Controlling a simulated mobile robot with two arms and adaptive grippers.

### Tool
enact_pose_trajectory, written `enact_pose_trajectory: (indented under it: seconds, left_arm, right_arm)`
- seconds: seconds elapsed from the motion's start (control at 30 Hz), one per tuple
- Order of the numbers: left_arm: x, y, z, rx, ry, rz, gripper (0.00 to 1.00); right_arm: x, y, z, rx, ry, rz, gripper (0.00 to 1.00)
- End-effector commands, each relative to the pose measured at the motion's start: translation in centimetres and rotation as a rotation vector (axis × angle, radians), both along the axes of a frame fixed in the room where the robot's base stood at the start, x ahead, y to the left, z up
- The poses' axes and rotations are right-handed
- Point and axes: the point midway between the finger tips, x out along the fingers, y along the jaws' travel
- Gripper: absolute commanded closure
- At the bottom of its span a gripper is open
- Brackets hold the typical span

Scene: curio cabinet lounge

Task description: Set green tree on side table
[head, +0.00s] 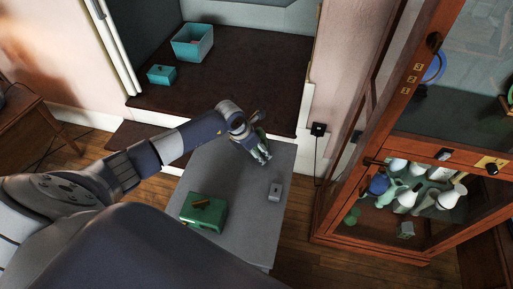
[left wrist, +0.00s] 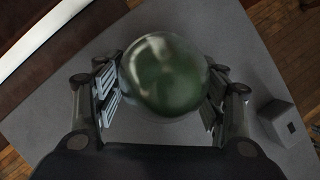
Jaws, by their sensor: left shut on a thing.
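My left gripper (head: 258,156) reaches over the far part of the grey side table (head: 228,176). In the left wrist view, this gripper (left wrist: 163,90) is shut on the green tree (left wrist: 165,75), which shows from above as a glossy, rounded green shape between the two fingers. In the head view only a little green shows by the fingers, as the gripper hides most of the tree. I cannot tell whether its base touches the tabletop. My right gripper is not in view.
A green box (head: 203,213) stands on the table's near left part. A small grey block (head: 275,191) stands near its right edge. A glass cabinet (head: 370,165) with bottles stands at right. Teal boxes (head: 193,43) sit on a dark ledge behind. The middle of the table is clear.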

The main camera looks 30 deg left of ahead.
Motion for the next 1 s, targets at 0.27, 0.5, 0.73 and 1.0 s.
enact_pose_trajectory:
  seconds: [0.27,0.5,0.73,1.0]
  left_arm:
    - [0.0,0.0,-0.2,0.000,0.001,0.000,0.15]
    - [0.0,0.0,-0.2,0.000,0.001,0.000,0.15]
    - [-0.1,0.1,0.2,0.001,0.001,0.000,0.15]
    - [-1.4,0.9,3.8,0.005,-0.002,-0.001,0.15]
  right_arm:
    - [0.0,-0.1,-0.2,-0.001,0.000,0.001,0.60]
    - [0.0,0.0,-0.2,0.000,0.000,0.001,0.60]
    - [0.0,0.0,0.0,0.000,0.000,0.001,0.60]
    - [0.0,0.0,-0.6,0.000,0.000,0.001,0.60]
